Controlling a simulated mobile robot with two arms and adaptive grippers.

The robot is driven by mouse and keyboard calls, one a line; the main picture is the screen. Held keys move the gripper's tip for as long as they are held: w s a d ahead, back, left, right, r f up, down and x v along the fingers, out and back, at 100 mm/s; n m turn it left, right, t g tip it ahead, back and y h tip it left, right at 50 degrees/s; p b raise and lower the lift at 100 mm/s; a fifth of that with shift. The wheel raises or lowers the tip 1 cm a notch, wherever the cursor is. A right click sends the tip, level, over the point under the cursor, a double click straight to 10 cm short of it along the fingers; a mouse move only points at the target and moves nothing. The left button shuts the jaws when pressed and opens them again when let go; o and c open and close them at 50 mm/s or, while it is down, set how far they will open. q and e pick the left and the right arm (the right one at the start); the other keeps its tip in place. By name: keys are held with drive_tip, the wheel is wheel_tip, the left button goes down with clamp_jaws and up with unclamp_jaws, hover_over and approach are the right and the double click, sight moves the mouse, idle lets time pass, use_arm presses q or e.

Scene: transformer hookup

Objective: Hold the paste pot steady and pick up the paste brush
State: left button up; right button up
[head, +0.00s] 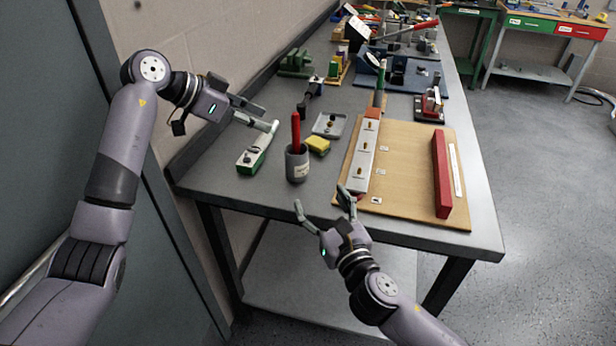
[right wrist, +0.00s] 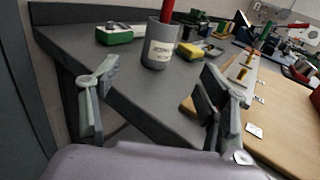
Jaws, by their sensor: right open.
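The paste pot (head: 297,166) is a grey cup with a pale label, standing upright near the table's left front. The paste brush (head: 296,130) stands in it with its red handle up. In the right wrist view the pot (right wrist: 159,46) is beyond my fingers, and the red handle (right wrist: 168,10) is cut off by the top edge. My left gripper (head: 262,115) is open, above the table to the left of the pot and apart from it. My right gripper (head: 325,205) is open and empty at the table's front edge, nearer than the pot; it also shows in the right wrist view (right wrist: 155,95).
A green and white device (head: 254,160) lies left of the pot. A yellow sponge (head: 318,144) sits close to its right, by a small grey tray (head: 330,124). A wooden board (head: 410,205) with a red bar (head: 441,175) covers the right side. Tools stand farther back.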

sight(301, 166)
drive_tip(key=x, duration=1.5)
drive_tip(key=shift+w+a+f, duration=0.1)
drive_tip(key=shift+w, duration=0.3)
drive_tip(key=shift+c, duration=0.5)
